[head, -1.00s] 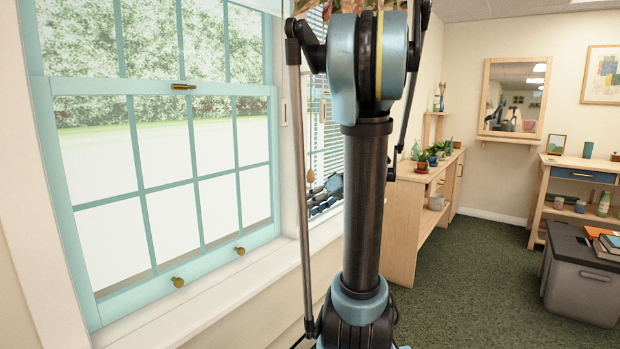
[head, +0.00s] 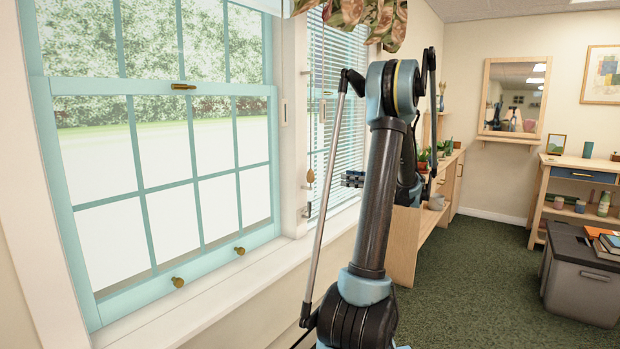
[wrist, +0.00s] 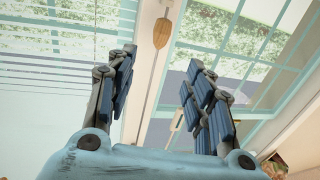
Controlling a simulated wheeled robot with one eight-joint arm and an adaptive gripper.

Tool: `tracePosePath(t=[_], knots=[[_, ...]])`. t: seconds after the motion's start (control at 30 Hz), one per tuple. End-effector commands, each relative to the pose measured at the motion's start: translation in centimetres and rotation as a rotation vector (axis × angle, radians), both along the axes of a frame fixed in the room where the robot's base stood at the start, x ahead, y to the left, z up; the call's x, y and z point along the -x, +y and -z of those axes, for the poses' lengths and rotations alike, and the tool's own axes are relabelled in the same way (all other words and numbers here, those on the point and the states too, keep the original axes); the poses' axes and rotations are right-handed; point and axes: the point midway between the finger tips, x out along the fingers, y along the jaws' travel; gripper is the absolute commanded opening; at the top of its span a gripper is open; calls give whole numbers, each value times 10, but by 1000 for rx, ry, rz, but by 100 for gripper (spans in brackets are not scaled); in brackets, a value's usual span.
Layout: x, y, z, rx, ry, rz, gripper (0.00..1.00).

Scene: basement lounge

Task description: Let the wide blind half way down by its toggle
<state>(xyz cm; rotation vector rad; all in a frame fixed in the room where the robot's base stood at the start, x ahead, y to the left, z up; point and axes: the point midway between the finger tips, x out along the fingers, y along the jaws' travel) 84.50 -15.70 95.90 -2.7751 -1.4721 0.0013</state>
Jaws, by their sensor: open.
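A wooden toggle (head: 310,176) hangs beside the left edge of a slatted blind (head: 335,85) over the far window. The wrist view shows the toggle (wrist: 162,32) hanging upright on a thin cord, just beyond and between my fingertips. My gripper (head: 346,179) is open and empty, pointing left toward the toggle at about its height, with a gap between them; it also shows in the wrist view (wrist: 160,62). A pale shade edge (head: 255,4) shows at the top of the near window. I cannot tell for sure which blind the toggle works.
The near window (head: 160,150) has a teal frame above a white sill (head: 215,285). A floral valance (head: 365,20) hangs above the far window. A wooden cabinet (head: 407,235) with plants stands behind my arm.

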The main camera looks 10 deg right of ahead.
Motion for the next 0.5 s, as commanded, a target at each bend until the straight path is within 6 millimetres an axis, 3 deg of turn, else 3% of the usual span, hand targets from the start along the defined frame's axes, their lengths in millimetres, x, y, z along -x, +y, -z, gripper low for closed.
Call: tracePosePath(t=[0.17,0.5], knots=[[-8,12,0,-1,-2,-2,48],[-40,61,0,-1,-1,-3,48]])
